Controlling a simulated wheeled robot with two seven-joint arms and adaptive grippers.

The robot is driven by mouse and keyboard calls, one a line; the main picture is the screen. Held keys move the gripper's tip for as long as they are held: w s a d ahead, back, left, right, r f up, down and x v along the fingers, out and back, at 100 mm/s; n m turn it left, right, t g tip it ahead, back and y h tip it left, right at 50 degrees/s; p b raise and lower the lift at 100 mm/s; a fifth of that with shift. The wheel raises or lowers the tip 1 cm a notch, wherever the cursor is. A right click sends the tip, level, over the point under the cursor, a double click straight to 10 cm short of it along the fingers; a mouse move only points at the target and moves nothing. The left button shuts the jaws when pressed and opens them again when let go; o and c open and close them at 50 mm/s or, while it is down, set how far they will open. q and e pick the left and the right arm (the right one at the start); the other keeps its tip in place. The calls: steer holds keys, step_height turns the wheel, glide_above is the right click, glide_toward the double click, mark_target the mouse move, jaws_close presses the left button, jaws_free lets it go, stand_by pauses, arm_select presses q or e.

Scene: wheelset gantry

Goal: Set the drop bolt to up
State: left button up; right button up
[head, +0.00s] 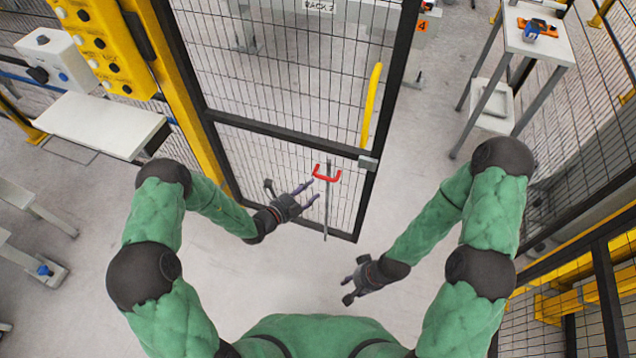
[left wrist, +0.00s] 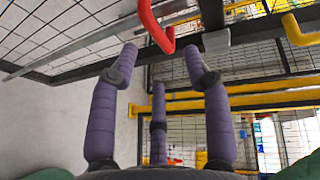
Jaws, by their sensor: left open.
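The drop bolt is a grey vertical rod (head: 327,212) with a red U-shaped handle (head: 327,173), mounted low on the mesh gate (head: 290,122). The rod's lower end reaches slightly past the gate's bottom edge, close to the floor. My left gripper (head: 305,190) is open and empty, just left of the handle. In the left wrist view the red handle (left wrist: 156,28) is ahead of and above the spread purple fingers (left wrist: 160,62), with no clear contact. My right gripper (head: 350,289) is lower, below the gate and away from the bolt; its opening is too small to judge.
A grey latch block (head: 368,162) and a yellow gate handle (head: 371,105) are on the gate's right side. A yellow control box (head: 103,45) and a white shelf (head: 100,125) stand left. A white table (head: 538,38) stands at back right. Floor before the gate is clear.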

arm_select(q)
steer(key=v, duration=0.3)
steer(key=shift+s+a, duration=0.1)
steer(key=shift+s, duration=0.05)
stand_by(0.5)
